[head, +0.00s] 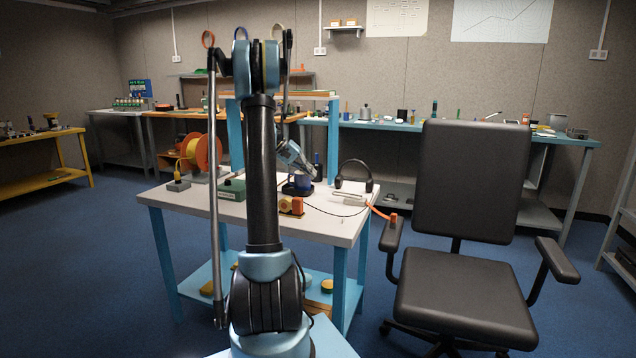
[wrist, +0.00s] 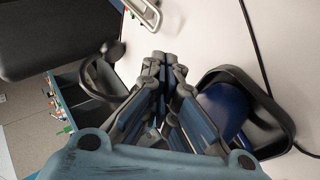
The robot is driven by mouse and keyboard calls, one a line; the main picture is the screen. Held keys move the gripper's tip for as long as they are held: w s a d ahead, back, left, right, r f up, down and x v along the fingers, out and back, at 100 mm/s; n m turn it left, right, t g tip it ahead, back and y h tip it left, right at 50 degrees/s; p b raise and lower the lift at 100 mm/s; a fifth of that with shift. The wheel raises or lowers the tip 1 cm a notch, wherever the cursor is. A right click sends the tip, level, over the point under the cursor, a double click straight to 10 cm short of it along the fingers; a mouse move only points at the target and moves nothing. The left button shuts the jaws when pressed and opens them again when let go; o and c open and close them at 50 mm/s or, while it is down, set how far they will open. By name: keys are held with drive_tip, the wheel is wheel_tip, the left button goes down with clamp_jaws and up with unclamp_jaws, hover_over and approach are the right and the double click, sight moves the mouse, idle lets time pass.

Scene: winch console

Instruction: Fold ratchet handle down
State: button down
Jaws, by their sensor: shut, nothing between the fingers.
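A metal bracket-like piece (head: 350,199) lies on the right side of the white table, with a thin orange arm and grip (head: 384,213) reaching out past the table edge; it looks like the ratchet and its handle. The grip hangs low and outward in the head view, but its exact angle is hard to tell. The bent metal part also shows at the top of the wrist view (wrist: 146,12). My gripper (wrist: 165,65) is shut and empty above the table. In the head view my gripper (head: 308,170) is partly behind my arm, near a blue cup, apart from the metal piece.
The blue cup (wrist: 222,108) sits in a black holder beside my fingers. Black headphones (head: 355,178) stand behind the metal piece. A black chair (head: 465,290) crowds the right side.

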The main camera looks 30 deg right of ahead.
drive_tip(key=s+a+r+t+h, duration=0.1)
drive_tip(key=s+a+r+t, duration=0.2)
drive_tip(key=s+r+t, duration=0.3)
drive_tip(key=shift+m, duration=0.3)
drive_tip(key=x, duration=0.8)
drive_tip(key=s+f+x, duration=0.1)
drive_tip(key=x, duration=0.2)
drive_tip(key=shift+a+f, duration=0.1)
drive_tip(key=shift+f, duration=0.25)
drive_tip(key=shift+s+f, duration=0.25)
drive_tip(key=shift+f, duration=0.35)
drive_tip(key=shift+f, duration=0.1)
drive_tip(key=shift+f, duration=0.25)
